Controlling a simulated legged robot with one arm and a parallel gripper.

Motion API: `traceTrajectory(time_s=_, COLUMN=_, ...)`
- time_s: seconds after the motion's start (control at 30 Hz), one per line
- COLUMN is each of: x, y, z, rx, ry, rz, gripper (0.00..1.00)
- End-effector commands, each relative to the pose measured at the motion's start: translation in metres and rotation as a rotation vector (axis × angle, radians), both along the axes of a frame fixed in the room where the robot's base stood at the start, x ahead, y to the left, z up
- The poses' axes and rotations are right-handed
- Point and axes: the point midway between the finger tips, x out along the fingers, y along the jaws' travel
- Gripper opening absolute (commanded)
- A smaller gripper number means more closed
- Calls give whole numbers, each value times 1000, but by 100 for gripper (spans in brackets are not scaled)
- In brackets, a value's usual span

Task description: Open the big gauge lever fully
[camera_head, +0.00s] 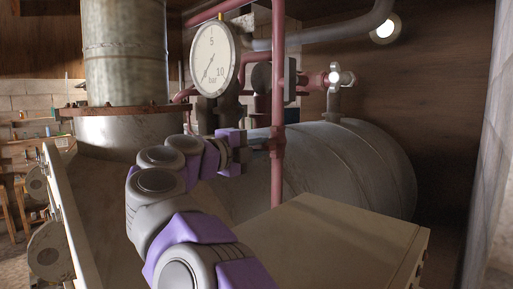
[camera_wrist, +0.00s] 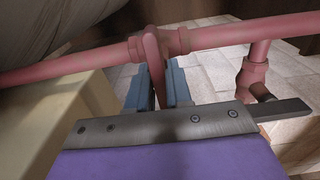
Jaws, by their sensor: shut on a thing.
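The big round gauge (camera_head: 213,57), white-faced with a bar scale, stands above the pipework left of centre in the head view. The gauge lever (camera_wrist: 153,62) is a flat reddish-pink bar in the wrist view, coming off a fitting on the pink pipe. My gripper (camera_wrist: 161,88) has its two blue-grey fingers on either side of the lever and is shut on it. In the head view my purple arm reaches to the vertical pink pipe (camera_head: 278,90) below and right of the gauge. There the fingertips and the lever cannot be told clearly.
A large grey tank (camera_head: 345,165) lies behind the pipe. A beige box (camera_head: 330,235) fills the lower right. A metal column (camera_head: 125,55) with a rusty flange stands at left.

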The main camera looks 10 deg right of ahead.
Motion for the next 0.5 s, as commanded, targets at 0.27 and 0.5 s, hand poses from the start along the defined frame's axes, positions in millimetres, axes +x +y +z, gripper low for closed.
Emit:
traceTrajectory(time_s=0.27, x=2, y=4, z=-3, rx=-1, ry=5, rz=10, gripper=0)
traceTrajectory(time_s=0.5, x=3, y=3, z=-3, rx=-3, ry=10, rz=10, gripper=0)
